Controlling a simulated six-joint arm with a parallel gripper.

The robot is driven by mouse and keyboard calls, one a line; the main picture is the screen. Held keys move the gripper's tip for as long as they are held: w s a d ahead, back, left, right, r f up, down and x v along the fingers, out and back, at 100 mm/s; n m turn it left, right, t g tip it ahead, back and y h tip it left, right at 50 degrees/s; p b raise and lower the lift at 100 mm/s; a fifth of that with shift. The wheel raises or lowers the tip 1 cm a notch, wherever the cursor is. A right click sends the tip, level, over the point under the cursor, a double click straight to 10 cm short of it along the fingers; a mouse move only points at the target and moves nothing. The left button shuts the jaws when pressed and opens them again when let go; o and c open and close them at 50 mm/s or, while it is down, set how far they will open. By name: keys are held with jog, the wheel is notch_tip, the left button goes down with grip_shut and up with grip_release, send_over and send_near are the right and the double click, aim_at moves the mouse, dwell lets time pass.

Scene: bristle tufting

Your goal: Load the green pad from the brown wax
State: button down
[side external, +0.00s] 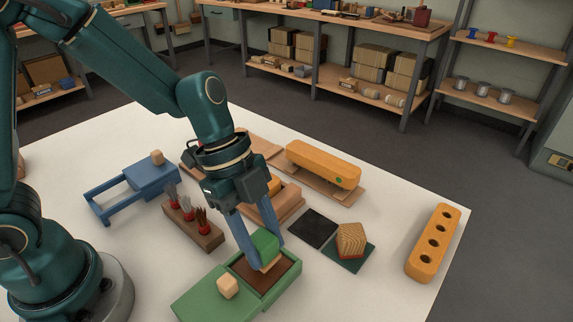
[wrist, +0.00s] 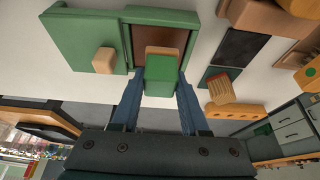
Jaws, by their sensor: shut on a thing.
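My gripper (side external: 258,240) is shut on the green pad (side external: 265,243), a green block with a tan face on its lower side. The pad shows between the two blue fingers in the wrist view (wrist: 160,82). It is at the open part of a green box (side external: 294,287), over the brown wax (side external: 255,277) inside. The wax also shows beyond the pad in the wrist view (wrist: 143,40). I cannot tell whether the tan face touches the wax. The box's green lid (side external: 200,296) lies to the left, with a tan knob (side external: 228,286) on it.
A rack with several bristle tufts (side external: 192,222) stands left of my gripper. Right of the box are a dark square plate (side external: 312,228) and a striped wood block (side external: 351,240) on a green mat. An orange holed block (side external: 433,242) lies at the right edge.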

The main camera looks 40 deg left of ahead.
aim_at(261, 238)
jog(key=shift+r, duration=2.7)
jog(key=w+a+r+n+t+y, duration=0.1)
jog(key=a+r+n+t+y, duration=0.1)
jog(key=a+n, duration=0.6)
jog(key=w+a+r+n+t+y, duration=0.1)
jog(key=a+r+n, duration=0.3)
jog(key=a+n, duration=0.4)
jog(key=shift+n+t+y, duration=0.8)
jog(key=shift+n, duration=0.2)
